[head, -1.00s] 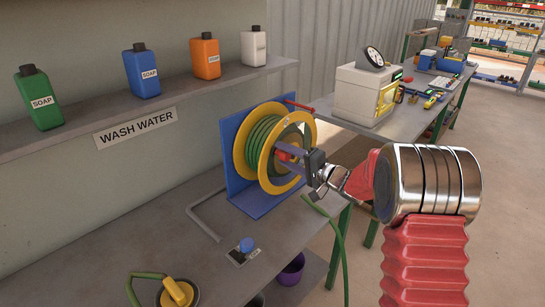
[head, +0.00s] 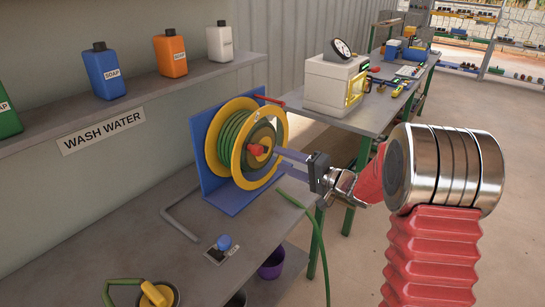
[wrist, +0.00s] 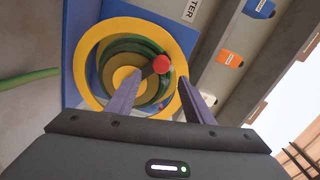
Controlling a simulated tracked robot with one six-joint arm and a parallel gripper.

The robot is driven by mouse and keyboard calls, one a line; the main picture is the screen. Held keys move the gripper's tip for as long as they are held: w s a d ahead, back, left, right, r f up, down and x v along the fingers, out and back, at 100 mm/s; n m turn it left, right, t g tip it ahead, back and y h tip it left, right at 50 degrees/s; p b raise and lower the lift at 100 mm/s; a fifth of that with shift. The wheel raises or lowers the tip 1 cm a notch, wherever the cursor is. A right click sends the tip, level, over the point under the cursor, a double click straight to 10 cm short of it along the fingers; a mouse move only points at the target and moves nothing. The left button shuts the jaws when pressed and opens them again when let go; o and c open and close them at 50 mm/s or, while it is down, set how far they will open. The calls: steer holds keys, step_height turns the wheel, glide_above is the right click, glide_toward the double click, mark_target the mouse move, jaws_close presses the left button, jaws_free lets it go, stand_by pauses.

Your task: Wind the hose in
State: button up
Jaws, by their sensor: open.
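The hose reel (head: 211,150) has yellow rims and stands on a blue bracket (head: 199,135) on the bench; green hose (head: 229,138) is wound on it. A red crank knob (head: 257,150) sticks out from its front face. In the wrist view the knob (wrist: 161,64) shows just beyond and between the fingertips. My gripper (head: 277,157) is open and empty, to the right of the knob and apart from it. Its two purple fingers also show in the wrist view (wrist: 159,78). A loose green hose (head: 320,235) hangs over the bench's front edge.
A blue button (head: 224,242) and a yellow fitting (head: 156,294) sit on the bench. A grey bent bar (head: 181,222) lies left of the reel. A white machine (head: 330,85) stands behind.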

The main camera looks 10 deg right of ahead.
steer(key=shift+v, duration=1.6)
steer(key=d+r+t+h, duration=0.3)
steer(key=d+r+h, duration=0.2)
steer(key=r+h, duration=0.35)
steer(key=s+d+r+n+g+h, duration=0.1)
steer(key=s+d+h, duration=0.1)
steer(key=s+h, duration=0.15)
steer(key=s+d+r+h, duration=0.1)
steer(key=s+d+h, duration=0.1)
steer(key=s, duration=0.3)
steer(key=s+a+f+n+g, duration=0.1)
steer(key=s+a+f+g, duration=0.1)
steer(key=s, duration=0.7)
steer(key=s+a+f+n+g, duration=0.2)
steer(key=s+a+f+g, duration=0.1)
steer(key=s, duration=0.7)
steer(key=s+a+f+n+g+y, duration=0.1)
steer(key=s+a+f+n+g, duration=0.1)
steer(key=s, duration=0.8)
steer(key=shift+a+f+g, duration=0.2)
steer(key=shift+f+g, duration=0.1)
steer(key=shift+g, duration=0.4)
steer(key=shift+c, duration=0.6)
